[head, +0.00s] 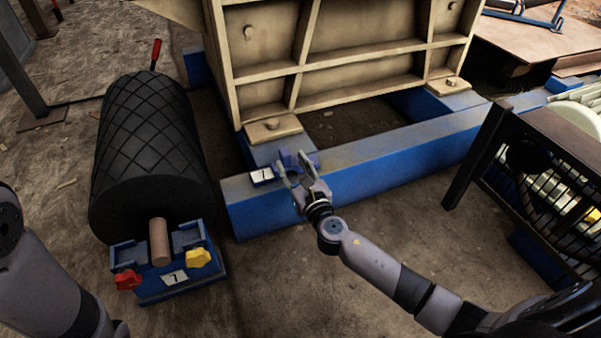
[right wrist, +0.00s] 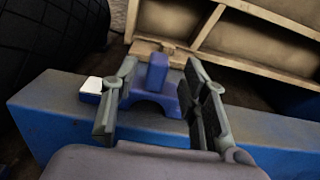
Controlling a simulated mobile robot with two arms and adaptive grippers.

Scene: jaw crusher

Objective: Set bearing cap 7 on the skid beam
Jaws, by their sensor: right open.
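Bearing cap 7 (head: 286,158) is a small blue block with an upright stub and an arched cutout. It rests on the blue skid beam (head: 390,160), near its left end. In the right wrist view the cap (right wrist: 157,78) stands upright on the beam (right wrist: 62,118), between my fingers. My right gripper (head: 293,170) is open around the cap, with a gap beside the fingers; it also shows in the right wrist view (right wrist: 160,72). My left gripper is out of the picture.
A white number tag (head: 262,174) sits left of the cap. A black ribbed roller (head: 150,140) has its shaft end in a blue bearing pedestal (head: 165,290) with a red knob (head: 128,280) and a yellow knob (head: 198,258). The cream crusher frame (head: 340,60) rises behind. A dark guard (head: 490,150) stands right.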

